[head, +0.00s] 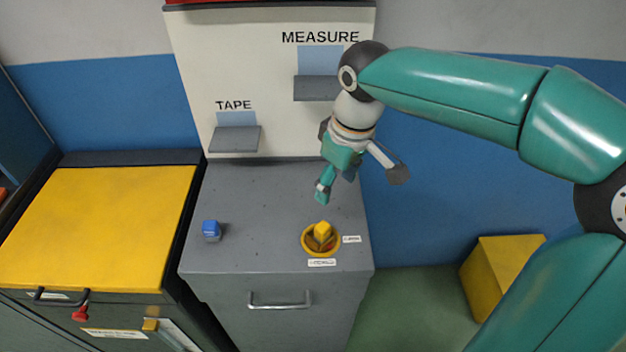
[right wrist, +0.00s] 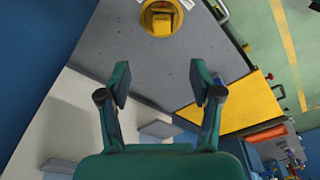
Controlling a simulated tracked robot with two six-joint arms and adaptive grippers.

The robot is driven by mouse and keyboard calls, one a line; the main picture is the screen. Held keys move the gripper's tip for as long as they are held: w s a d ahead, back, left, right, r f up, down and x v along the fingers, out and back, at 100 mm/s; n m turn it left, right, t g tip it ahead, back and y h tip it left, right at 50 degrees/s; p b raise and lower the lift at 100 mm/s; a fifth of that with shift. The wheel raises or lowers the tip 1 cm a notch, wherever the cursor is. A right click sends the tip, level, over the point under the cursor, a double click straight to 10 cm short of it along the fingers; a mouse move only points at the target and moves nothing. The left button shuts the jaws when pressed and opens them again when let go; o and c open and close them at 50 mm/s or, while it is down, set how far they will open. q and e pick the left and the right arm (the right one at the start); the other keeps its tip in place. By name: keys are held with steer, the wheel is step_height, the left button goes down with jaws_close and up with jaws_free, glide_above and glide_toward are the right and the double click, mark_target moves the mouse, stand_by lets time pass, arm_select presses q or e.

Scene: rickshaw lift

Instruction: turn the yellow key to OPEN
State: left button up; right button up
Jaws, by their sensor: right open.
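The yellow key (head: 322,231) stands in a round yellow dial (head: 307,247) with some red on its face, on top of the grey cabinet (head: 270,259). Two small white labels sit beside the dial, one to its right and one in front; their text is too small to read. My right gripper (head: 360,184) is open and empty above the back of the cabinet, behind the key and apart from it. In the right wrist view the key (right wrist: 160,20) shows at the top, beyond the open fingers (right wrist: 160,82). My left gripper is not in view.
A small blue object (head: 211,230) stands on the cabinet's left side. A cream panel with TAPE (head: 235,140) and MEASURE (head: 317,88) shelves rises behind. A yellow-topped cabinet (head: 100,220) stands left; a yellow box (head: 495,270) is on the right. Room around the key is clear.

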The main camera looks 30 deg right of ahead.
mark_target(323, 227)
steer(key=f, duration=0.5)
steer(key=w+f, duration=0.1)
steer(key=f, duration=0.5)
steer(key=w+a+f, duration=0.1)
steer(key=f, duration=0.4)
steer(key=shift+w+f+p, duration=0.15)
steer(key=shift+w+p, duration=0.05)
steer(key=shift+p, duration=0.15)
